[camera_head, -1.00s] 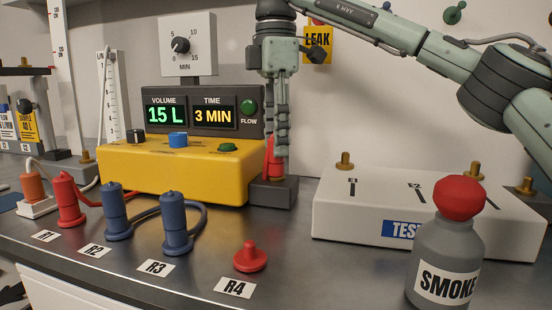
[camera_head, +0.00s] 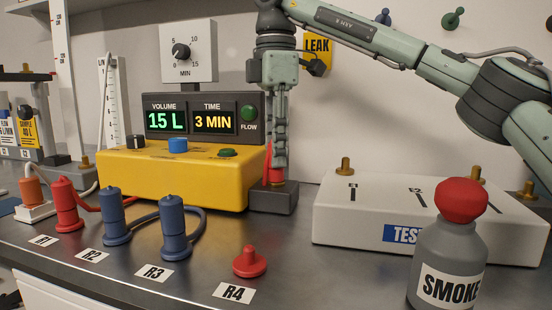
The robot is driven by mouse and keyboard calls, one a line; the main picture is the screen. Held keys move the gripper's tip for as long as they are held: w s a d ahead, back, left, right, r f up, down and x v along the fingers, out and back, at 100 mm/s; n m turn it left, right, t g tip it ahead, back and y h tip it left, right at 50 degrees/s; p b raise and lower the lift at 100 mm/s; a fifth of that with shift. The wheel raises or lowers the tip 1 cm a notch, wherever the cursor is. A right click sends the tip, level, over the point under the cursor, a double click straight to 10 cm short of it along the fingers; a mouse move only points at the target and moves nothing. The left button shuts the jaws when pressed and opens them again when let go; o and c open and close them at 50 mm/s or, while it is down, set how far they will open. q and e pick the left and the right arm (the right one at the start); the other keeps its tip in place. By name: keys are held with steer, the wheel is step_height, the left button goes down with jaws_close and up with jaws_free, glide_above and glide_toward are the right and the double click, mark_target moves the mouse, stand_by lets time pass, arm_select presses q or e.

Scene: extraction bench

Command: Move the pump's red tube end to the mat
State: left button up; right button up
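The pump (camera_head: 185,180) is a yellow box with a dark display panel at the back of the bench. A red tube end (camera_head: 270,162) stands upright on a dark grey block (camera_head: 273,199) at the pump's right side, with a brass rim at its foot. My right gripper (camera_head: 279,165) points straight down there, its fingers overlapping the red tube end in the view. I cannot tell whether the fingers are closed on it. A flat blue patch (camera_head: 8,206) at the far left edge may be the mat. My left gripper is out of view.
Red and blue plugs (camera_head: 66,204) with hoses stand along the bench front, with a red stopper (camera_head: 249,262) by the R4 label. A white test box (camera_head: 400,220) and a grey smoke bottle (camera_head: 447,262) stand on the right. Bare bench lies between the block and stopper.

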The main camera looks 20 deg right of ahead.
jaws_close()
steer(key=shift+r, duration=0.25)
steer(key=shift+r+p, duration=2.4)
steer(key=shift+r, duration=0.1)
